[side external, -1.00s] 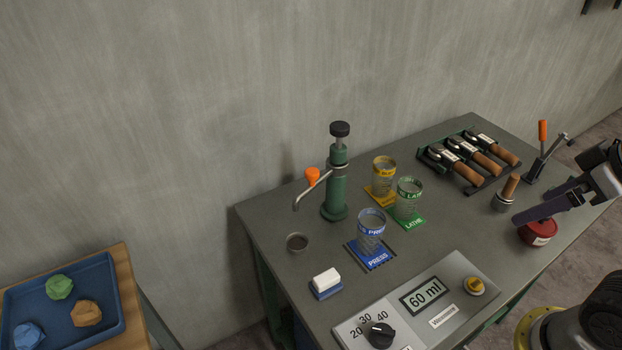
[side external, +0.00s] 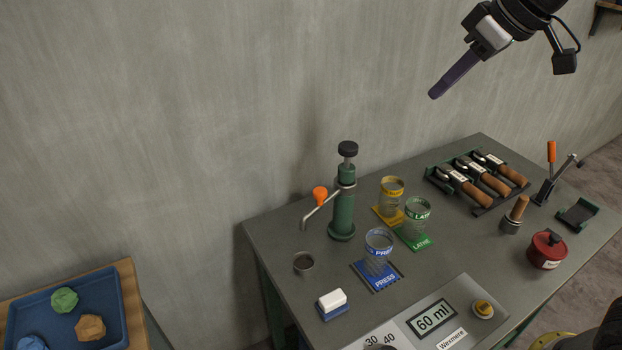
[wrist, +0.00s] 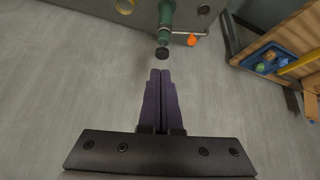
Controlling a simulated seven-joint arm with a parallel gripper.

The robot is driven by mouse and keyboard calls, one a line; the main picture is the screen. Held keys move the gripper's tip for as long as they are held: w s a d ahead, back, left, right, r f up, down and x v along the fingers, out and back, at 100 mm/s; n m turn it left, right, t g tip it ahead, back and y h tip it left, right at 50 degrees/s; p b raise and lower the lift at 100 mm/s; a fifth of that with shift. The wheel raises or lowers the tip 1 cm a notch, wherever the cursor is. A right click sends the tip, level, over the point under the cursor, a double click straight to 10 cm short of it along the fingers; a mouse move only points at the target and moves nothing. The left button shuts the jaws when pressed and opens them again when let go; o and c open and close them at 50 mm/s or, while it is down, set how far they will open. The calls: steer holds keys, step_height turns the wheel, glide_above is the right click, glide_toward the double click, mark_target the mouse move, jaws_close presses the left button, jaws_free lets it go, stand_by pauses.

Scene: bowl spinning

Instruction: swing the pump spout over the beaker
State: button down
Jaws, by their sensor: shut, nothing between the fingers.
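The green pump (side external: 343,212) stands upright near the table's back left edge, with a black knob on top. Its metal spout (side external: 313,217), with an orange ball (side external: 320,193), points left and forward over the small dark cup (side external: 304,263). Three glass beakers stand on labelled mats: yellow (side external: 391,193), green (side external: 416,217) and blue (side external: 378,246). The spout is over none of them. My gripper (side external: 434,95) is shut and empty, high above and behind the table. In the wrist view my gripper (wrist: 160,72) points toward the pump's black knob (wrist: 162,53); the orange ball (wrist: 192,40) is right of it.
A rack of wooden-handled tools (side external: 476,180) is at the back right. A red pot (side external: 547,250) and an orange-handled lever (side external: 551,152) stand at right. A white block (side external: 332,300) and a 60 ml display panel (side external: 432,316) lie in front. A blue tray (side external: 116,300) stands left.

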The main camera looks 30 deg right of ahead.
steer(key=w+a+f+n+g, duration=0.1)
steer(key=w+a+f, duration=0.2)
steer(key=w+a, duration=0.6)
steer(key=n+g, duration=0.2)
glide_above(320, 202)
steer(key=w+a, duration=0.1)
steer(key=w, duration=0.2)
step_height(320, 202, down, 10)
steer(key=shift+y, duration=0.3)
step_height(320, 202, down, 10)
steer(key=shift+s+d, duration=0.15)
steer(key=shift+s, duration=0.2)
steer(key=shift+r, duration=0.1)
